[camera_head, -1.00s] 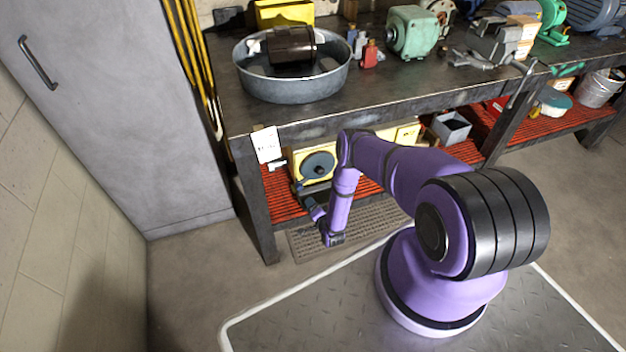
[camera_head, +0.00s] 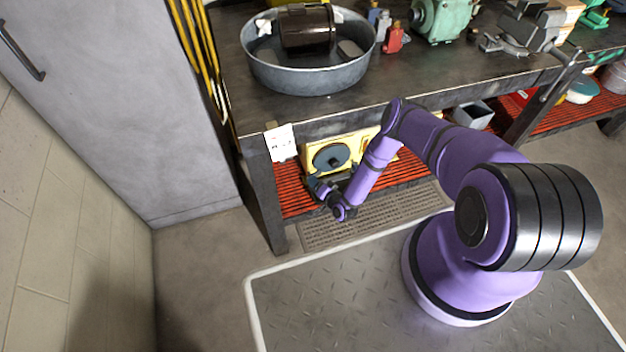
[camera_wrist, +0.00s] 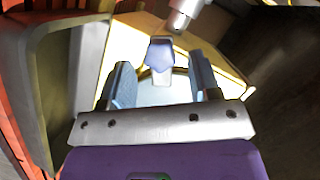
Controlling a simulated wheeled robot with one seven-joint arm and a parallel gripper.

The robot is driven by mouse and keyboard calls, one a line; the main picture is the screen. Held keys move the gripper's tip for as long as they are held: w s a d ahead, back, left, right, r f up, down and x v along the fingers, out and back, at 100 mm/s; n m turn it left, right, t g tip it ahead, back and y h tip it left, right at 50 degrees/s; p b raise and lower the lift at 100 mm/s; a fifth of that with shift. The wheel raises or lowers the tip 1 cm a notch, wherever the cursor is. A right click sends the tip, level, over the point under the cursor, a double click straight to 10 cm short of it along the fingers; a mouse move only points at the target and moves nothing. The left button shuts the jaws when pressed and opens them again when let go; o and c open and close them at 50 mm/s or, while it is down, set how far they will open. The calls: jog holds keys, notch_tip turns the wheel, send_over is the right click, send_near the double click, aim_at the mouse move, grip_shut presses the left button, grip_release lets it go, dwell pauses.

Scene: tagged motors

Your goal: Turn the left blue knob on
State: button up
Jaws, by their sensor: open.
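A small light-blue knob (camera_wrist: 160,54) shows in the wrist view, in front of a pale, yellow-edged face. My gripper (camera_wrist: 162,74) has its two blue-grey fingers apart, one to each side of the knob's lower part. I cannot tell whether either finger touches it. In the head view my gripper (camera_head: 322,190) is low under the bench, by a yellow box (camera_head: 366,146) on the red lower shelf. The box has a dark round disc (camera_head: 332,156) on its front. The blue knob cannot be made out in the head view.
A grey metal cylinder (camera_wrist: 185,14) is close above the knob. The bench top (camera_head: 440,88) overhangs the shelf, with a metal basin (camera_head: 310,78) on it. A bench leg (camera_head: 262,195) with a white tag (camera_head: 281,143) stands left of my gripper. A grey cabinet (camera_head: 150,110) is farther left.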

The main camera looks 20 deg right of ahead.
jog(key=shift+x, duration=1.6)
jog(key=c, duration=0.9)
jog(key=shift+a, duration=0.1)
jog(key=shift+n, duration=0.4)
jog(key=o, duration=0.9)
jog(key=shift+s, duration=0.15)
